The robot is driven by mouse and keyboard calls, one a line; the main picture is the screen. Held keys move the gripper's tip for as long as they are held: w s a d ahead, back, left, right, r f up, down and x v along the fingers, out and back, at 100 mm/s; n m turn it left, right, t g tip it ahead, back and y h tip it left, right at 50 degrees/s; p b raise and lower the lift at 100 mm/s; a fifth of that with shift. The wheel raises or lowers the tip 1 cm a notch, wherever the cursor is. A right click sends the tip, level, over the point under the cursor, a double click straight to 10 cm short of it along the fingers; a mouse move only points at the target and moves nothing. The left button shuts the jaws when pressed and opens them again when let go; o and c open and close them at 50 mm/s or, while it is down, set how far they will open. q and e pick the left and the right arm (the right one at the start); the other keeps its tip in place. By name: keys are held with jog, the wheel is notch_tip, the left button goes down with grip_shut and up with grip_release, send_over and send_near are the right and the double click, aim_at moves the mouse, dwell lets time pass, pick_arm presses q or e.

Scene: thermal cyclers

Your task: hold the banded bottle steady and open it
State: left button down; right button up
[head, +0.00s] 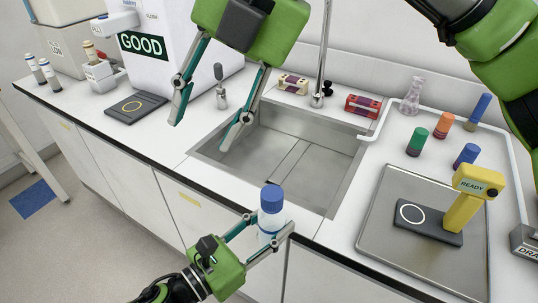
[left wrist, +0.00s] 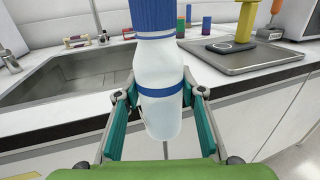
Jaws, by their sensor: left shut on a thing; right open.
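The banded bottle (head: 270,222) is white with a ribbed blue cap (head: 271,198) and a thin blue band. The cap is on it. My left gripper (head: 267,240) is shut on the bottle's lower body and holds it roughly upright in front of the counter's edge. In the left wrist view the bottle (left wrist: 160,95) stands between the two teal fingers, with its band (left wrist: 160,91) about at finger height; the cap's top is cut off by the frame. My right gripper (head: 207,122) is open and empty, above the counter and the sink's left side, up and left of the bottle.
The steel sink (head: 285,150) lies behind the bottle. A tray (head: 425,265) with a yellow READY device (head: 468,203) is at right, with several coloured tubes and a flask (head: 411,97) behind. A GOOD machine (head: 165,45) and a dark pad (head: 135,107) are at left.

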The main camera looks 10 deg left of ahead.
aim_at(270, 191)
jog(key=w+d+f+m+h, duration=0.1)
jog(key=d+f, duration=0.1)
jog(key=f, duration=0.1)
jog(key=w+d+f+m+h, duration=0.1)
jog(key=w+d+f+h, duration=0.1)
jog(key=d+f, duration=0.1)
jog(key=w+d+f+m+h, duration=0.1)
jog(key=d+f+m+h, duration=0.1)
jog(key=f, duration=0.2)
jog(key=shift+w+d+f+t, duration=0.1)
jog(key=shift+w+d+t, duration=0.05)
jog(key=shift+t, duration=0.25)
jog(key=shift+f, duration=3.85)
